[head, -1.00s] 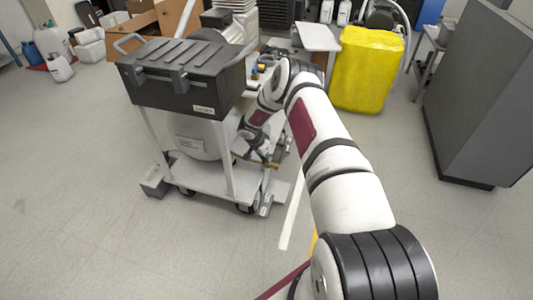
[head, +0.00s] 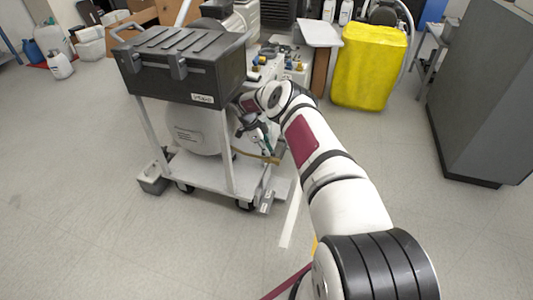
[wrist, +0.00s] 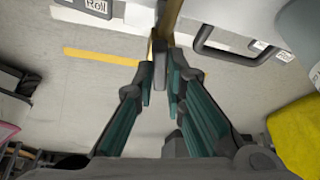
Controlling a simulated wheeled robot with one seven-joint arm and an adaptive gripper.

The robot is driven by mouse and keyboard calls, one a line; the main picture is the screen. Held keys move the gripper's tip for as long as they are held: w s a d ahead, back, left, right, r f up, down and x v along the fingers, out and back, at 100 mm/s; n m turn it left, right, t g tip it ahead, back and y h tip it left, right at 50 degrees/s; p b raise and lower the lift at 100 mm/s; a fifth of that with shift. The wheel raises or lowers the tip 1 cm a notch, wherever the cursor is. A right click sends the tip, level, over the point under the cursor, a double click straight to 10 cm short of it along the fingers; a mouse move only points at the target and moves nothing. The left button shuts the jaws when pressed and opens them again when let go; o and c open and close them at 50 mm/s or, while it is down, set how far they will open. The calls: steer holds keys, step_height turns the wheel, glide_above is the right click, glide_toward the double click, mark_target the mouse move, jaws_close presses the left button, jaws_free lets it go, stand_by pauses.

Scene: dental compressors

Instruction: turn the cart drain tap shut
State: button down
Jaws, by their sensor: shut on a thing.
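The cart (head: 205,173) stands left of centre in the head view, with a white frame, a pale tank and a dark ridged case on top. A thin brass-coloured pipe (head: 250,156) runs low along its right side; it also shows at the top of the wrist view (wrist: 171,14). A grey tap lever (wrist: 160,66) sits at the pipe's end in the wrist view. My gripper (wrist: 160,85) has its teal-lined fingers closed on this lever. In the head view my gripper (head: 268,146) is beside the cart's right side, partly hidden; the tap itself is hard to make out there.
A dark handle loop (wrist: 225,48) lies right of the pipe in the wrist view. A yellow-covered container (head: 368,68) stands behind my arm, and a grey cabinet (head: 485,95) stands at right. A grey box (head: 153,181) is at the cart's left foot. Floor in front is clear.

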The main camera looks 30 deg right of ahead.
steer(key=shift+f+m+b, duration=0.1)
steer(key=shift+m+b, duration=0.2)
steer(key=shift+m, duration=0.3)
steer(key=shift+g, duration=0.3)
steer(key=c, duration=1.6)
jaws_free()
steer(key=shift+c, duration=0.2)
